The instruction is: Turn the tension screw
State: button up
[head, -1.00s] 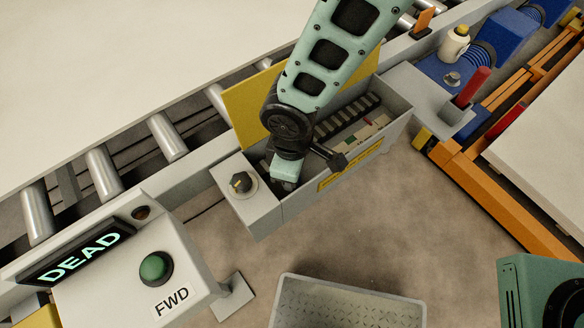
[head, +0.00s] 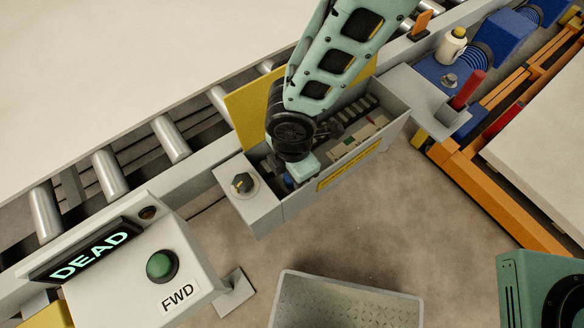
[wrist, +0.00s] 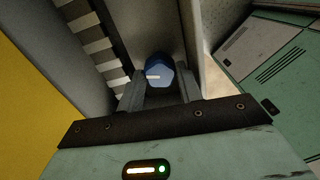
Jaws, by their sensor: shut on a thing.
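The tension screw (wrist: 160,72) shows in the wrist view as a blue, faceted head with a white mark, inside the open grey box. My gripper (wrist: 161,88) is shut on it, one grey finger on each side of the head. In the head view my gripper (head: 298,168) reaches down into the left end of the grey box (head: 293,202). A bit of the blue head (head: 288,181) shows beside it there; the fingertips are hidden by my wrist.
A yellow panel (head: 243,108) rises behind the box. A dark ribbed strip (wrist: 97,45) lies inside it. A control box with a green button (head: 162,266) and a lit "DEAD" sign (head: 90,256) stands lower left.

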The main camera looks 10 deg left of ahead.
jog(key=shift+n, duration=0.5)
dwell(0.3)
jog(key=o, duration=1)
jog(key=shift+d, duration=0.1)
notch_tip(320, 180, up, 8)
jog(key=p, duration=0.6)
jog(key=shift+f, duration=0.2)
jog(key=shift+w+r, duration=0.1)
jog(key=shift+r, duration=0.15)
